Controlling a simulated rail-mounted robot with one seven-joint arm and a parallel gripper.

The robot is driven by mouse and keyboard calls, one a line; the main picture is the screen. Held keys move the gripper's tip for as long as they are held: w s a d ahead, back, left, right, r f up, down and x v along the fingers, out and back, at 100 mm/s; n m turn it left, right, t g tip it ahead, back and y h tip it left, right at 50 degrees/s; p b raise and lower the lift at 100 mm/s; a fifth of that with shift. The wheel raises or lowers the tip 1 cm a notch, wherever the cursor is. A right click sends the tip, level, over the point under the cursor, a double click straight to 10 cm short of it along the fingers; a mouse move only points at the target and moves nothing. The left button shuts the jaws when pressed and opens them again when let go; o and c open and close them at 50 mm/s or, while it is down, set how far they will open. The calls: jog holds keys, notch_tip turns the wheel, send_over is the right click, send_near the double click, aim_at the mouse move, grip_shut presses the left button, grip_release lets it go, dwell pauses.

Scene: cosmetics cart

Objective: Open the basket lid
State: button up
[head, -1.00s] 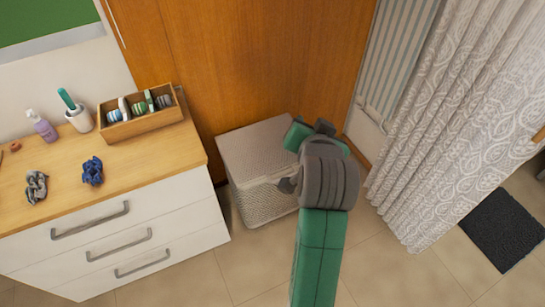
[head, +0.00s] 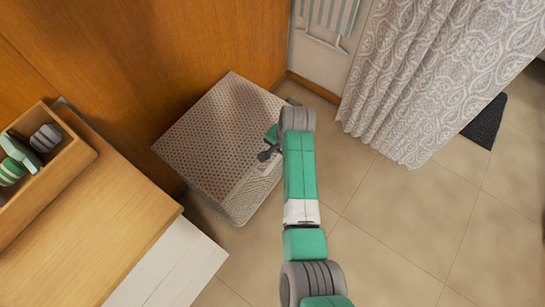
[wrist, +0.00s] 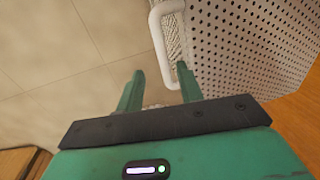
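The basket (head: 245,200) is a pale woven box on the floor, with its perforated lid (head: 220,125) closed. In the wrist view the perforated lid (wrist: 255,40) fills the upper right, and a white bar handle (wrist: 157,35) stands out along its edge. My gripper (head: 266,152) is at the basket's front right edge in the head view. In the wrist view my gripper (wrist: 160,70) is open, and the handle's lower end reaches between its fingers, closer to the right finger. I cannot tell whether they touch.
A wooden-topped drawer cabinet (head: 110,210) stands left of the basket, with a wooden tray (head: 60,185) on it. A wooden panel (head: 150,60) is behind the basket. A patterned curtain (head: 420,80) hangs to the right. The tiled floor (head: 400,220) in front is clear.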

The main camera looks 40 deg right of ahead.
aim_at(275, 161)
jog(key=f+b, duration=0.1)
jog(key=f, duration=0.1)
jog(key=w+f+b, duration=0.1)
jog(key=f, duration=0.2)
jog(key=shift+w+a+f, duration=0.15)
jog(key=shift+w+f, duration=0.05)
jog(key=shift+f, duration=0.05)
grip_shut()
